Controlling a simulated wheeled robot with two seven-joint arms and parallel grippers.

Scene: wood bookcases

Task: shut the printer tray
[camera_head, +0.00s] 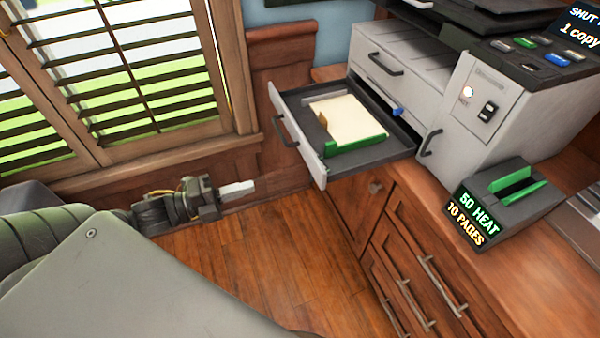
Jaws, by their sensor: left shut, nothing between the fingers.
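The printer (465,95) stands on a wooden cabinet at the right. Its lower paper tray (375,152) is pulled out to the left, over the floor side of the cabinet. The tray's grey front (297,137) has a dark handle (284,131). A stack of cream paper (349,118) lies in the tray, with a green guide (356,147) along its near edge. My left gripper (240,189) is at the lower left, shut and empty, pointing right. It is apart from the tray, to the left of the tray front. My right gripper is not in view.
A closed upper drawer (388,62) sits above the tray. A small stand (500,205) reading "50 HEAT 10 PAGES" is on the cabinet top. A shuttered window (120,70) and wood panelling are at the left. Wooden floor (260,255) lies open before the cabinet.

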